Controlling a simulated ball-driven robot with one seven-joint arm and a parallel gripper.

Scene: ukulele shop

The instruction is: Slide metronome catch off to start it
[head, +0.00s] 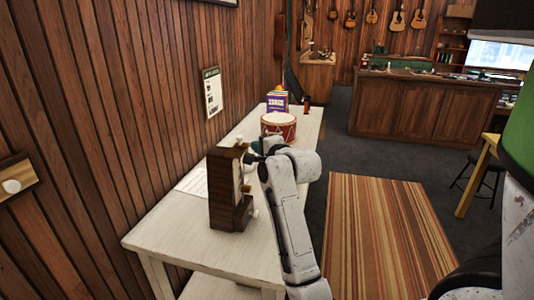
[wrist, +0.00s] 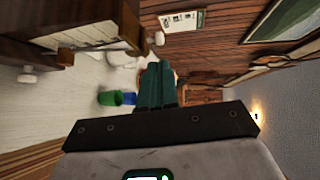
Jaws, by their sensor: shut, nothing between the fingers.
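The metronome (head: 222,192) is a dark brown wooden box standing upright on the white table (head: 160,232). Its pale face is towards the right, beside my arm. I cannot tell which part is the catch. My gripper (head: 257,153) is at the metronome's upper right side. In the wrist view its dark green fingers (wrist: 157,80) are together and empty. Contact with the metronome cannot be told.
A red and white drum (head: 279,126) stands behind my gripper, with a purple and yellow box (head: 277,102) beyond it. A paper sheet (head: 192,182) lies left of the metronome. The plank wall (head: 100,110) borders the table. A striped rug (head: 385,235) lies on open floor to the right.

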